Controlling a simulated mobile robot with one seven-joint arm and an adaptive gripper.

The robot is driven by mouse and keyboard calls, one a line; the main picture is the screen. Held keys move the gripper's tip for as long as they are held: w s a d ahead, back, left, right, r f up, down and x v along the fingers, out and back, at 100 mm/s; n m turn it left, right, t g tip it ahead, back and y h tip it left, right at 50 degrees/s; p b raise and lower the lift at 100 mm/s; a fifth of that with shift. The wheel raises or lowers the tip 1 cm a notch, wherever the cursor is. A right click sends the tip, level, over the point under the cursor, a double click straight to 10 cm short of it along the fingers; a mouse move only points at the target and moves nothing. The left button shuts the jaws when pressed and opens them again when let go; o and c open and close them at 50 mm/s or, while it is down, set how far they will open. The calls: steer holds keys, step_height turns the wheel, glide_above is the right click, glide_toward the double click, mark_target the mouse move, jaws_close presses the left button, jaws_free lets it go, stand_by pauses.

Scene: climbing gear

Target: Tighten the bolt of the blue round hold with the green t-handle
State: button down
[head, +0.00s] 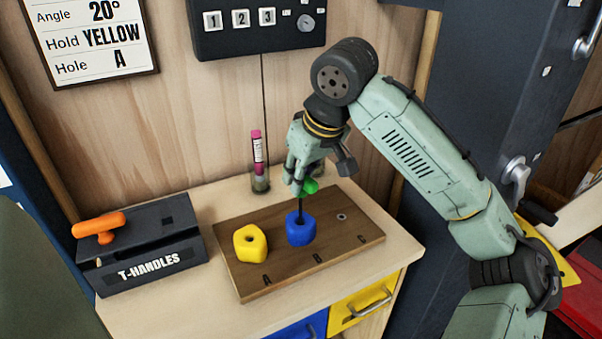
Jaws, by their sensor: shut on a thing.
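The blue round hold (300,231) sits on the wooden board (250,279), above the letter B. My gripper (300,189) is above it, shut on the green t-handle (311,186). The handle is partly hidden by the fingers. Its dark shaft (300,209) points straight down into the hole at the middle of the blue hold. The bolt itself is hidden inside the hold, and I cannot tell whether the shaft tip is seated in it.
A yellow hold (250,243) sits on the board at A. A bare hole (342,217) shows near C. The T-HANDLES rack (150,262) at left holds an orange t-handle (99,226). A tube with a pink top (258,160) stands behind the board. A sign (92,40) hangs on the wall.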

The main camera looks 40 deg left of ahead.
stand_by(0.4)
steer(key=shift+r, duration=1.45)
steer(key=n+g, duration=0.2)
steer(key=n, duration=0.3)
steer(key=shift+w, duration=0.1)
steer(key=n+g, duration=0.1)
steer(key=n, duration=0.2)
steer(key=n+g+h, duration=0.1)
steer(key=n, duration=0.2)
steer(key=n+h, duration=0.1)
steer(key=n, duration=0.1)
steer(key=n+g, duration=0.1)
steer(key=n, duration=0.2)
steer(key=shift+w+h, duration=0.1)
steer(key=shift+h, duration=0.3)
steer(key=n+h, duration=0.1)
steer(key=n, duration=0.2)
steer(key=n+h, duration=0.1)
steer(key=n, duration=0.1)
steer(key=shift+a+n+g, duration=0.1)
steer(key=shift+n+g, duration=0.3)
